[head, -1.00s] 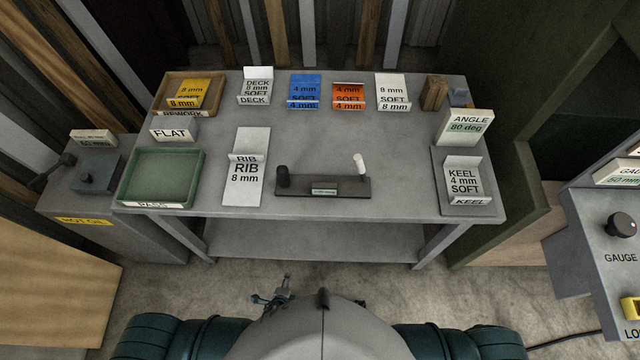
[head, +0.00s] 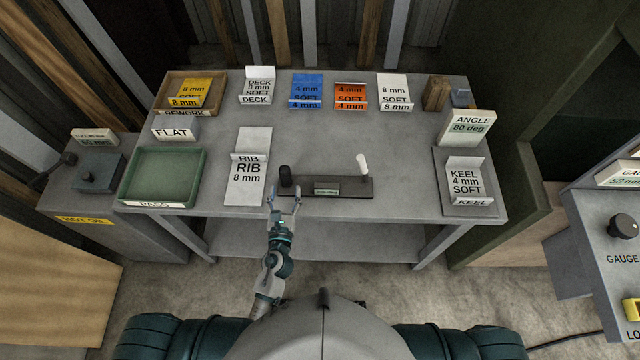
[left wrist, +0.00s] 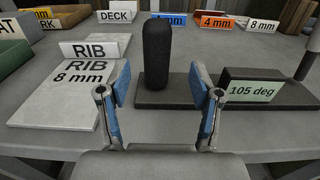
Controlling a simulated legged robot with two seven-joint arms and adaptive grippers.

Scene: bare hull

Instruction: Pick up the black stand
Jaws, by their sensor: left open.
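The black stand (head: 338,188) lies near the front edge of the grey table. It is a flat dark base with a black upright post (head: 285,177) at its left end, a white-topped post (head: 362,164) at its right end, and a small label. In the left wrist view the black post (left wrist: 157,55) stands ahead, between the fingers in the picture, and the label (left wrist: 252,91) reads "105 deg". My left gripper (head: 284,193) is open and empty at the table's front edge, just short of the post; it also shows in the left wrist view (left wrist: 159,92). My right gripper is not in view.
The white RIB 8 mm piece (head: 246,182) lies just left of the stand. A green tray (head: 198,178) is further left, and the KEEL piece (head: 464,180) is at the right. Several labelled pieces line the back. The table (head: 400,150) is clear behind the stand.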

